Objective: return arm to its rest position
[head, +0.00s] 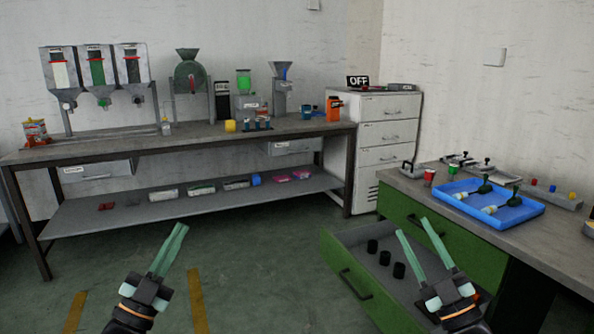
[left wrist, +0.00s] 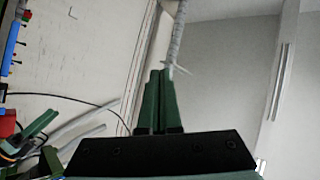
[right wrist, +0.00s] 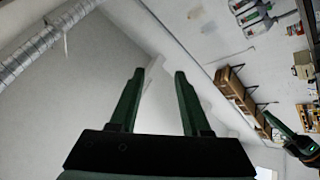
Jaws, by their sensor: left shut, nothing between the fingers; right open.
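My left gripper (head: 174,245) is at the lower left of the head view, over the floor in front of the long bench. Its fingers are together with nothing between them, and they also show shut in the left wrist view (left wrist: 160,95). My right gripper (head: 418,240) is at the lower right of the head view, in front of the open green drawer. Its fingers are apart and empty, as the right wrist view (right wrist: 157,85) also shows. Both grippers point upward, and both wrist views look toward the walls and ceiling.
The open drawer (head: 362,285) of the green workbench holds several black cylinders (head: 385,258). On that bench stands a blue tray (head: 520,214) with parts. The long bench (head: 100,148) carries hoppers (head: 97,72) and machines. A white cabinet (head: 385,160) stands between. The middle floor (head: 245,265) is clear.

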